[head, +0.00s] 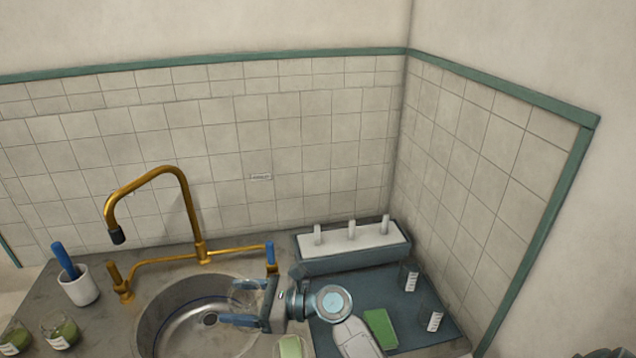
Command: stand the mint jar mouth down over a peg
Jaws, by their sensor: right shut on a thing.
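My right gripper (236,304) is over the right part of the sink, its blue fingers pointing left. It is shut on a see-through glass thing, taken to be the mint jar (246,297). The jar is faint between the fingers, and I cannot tell which way its mouth faces. Three pale upright pegs (351,230) stand on a white-topped rack (350,247) behind and to the right of the gripper. All three pegs are bare. My left gripper is out of view.
The brass tap (187,205) arches over the sink (170,318). Two jars with green contents (61,331) and a white cup (79,287) stand at left. On the blue mat (375,291) are two clear labelled jars (411,279) and a green sponge (380,328). Walls close off the back and right.

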